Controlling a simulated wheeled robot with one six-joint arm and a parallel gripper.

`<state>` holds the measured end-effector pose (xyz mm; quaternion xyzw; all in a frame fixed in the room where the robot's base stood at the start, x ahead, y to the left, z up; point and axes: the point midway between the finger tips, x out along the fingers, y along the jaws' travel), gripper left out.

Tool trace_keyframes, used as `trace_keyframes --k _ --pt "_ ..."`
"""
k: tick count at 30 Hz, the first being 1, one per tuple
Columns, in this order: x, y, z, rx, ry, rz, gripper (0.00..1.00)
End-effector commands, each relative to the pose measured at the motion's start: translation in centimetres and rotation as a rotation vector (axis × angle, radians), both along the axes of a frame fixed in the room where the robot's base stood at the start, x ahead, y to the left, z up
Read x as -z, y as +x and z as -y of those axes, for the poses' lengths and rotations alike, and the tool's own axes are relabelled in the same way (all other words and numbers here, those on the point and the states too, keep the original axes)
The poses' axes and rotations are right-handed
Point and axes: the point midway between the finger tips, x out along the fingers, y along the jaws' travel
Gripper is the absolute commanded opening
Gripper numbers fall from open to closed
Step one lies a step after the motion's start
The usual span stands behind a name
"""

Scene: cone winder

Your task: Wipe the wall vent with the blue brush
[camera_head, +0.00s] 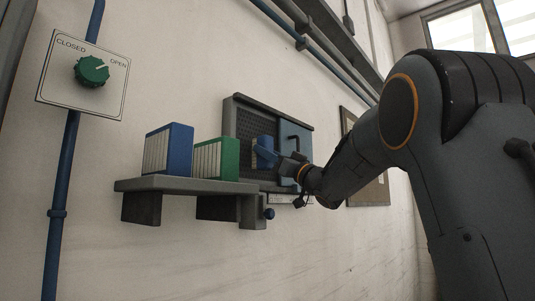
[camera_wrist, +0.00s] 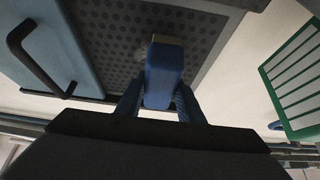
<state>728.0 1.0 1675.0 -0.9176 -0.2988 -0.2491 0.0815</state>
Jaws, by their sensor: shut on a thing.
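The wall vent is a dark perforated panel (camera_head: 245,124) in a grey frame on the wall. In the wrist view the perforated panel (camera_wrist: 100,32) fills the upper middle. My gripper (camera_head: 283,160) is in front of the vent, and its fingers show in the wrist view (camera_wrist: 160,104). It is shut on the blue brush (camera_head: 264,151), which has a tan strip at its far end in the wrist view (camera_wrist: 164,74). The brush overlaps the panel in both views; I cannot tell whether it touches.
A blue door (camera_head: 294,145) with a black handle (camera_wrist: 30,62) covers the vent's right part in the head view. A grey shelf (camera_head: 180,184) at left holds a blue box (camera_head: 180,150) and a green box (camera_head: 228,158). A pipe (camera_head: 335,70) runs above.

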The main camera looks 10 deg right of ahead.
Motion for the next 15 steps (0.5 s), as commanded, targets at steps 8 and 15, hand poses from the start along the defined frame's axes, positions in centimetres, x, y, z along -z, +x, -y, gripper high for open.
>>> trace_keyframes --k 8,15 --pt "-0.03 0.42 -0.30 0.000 0.000 0.000 0.00" --pt "-0.03 0.79 -0.55 0.000 0.000 0.000 0.00"
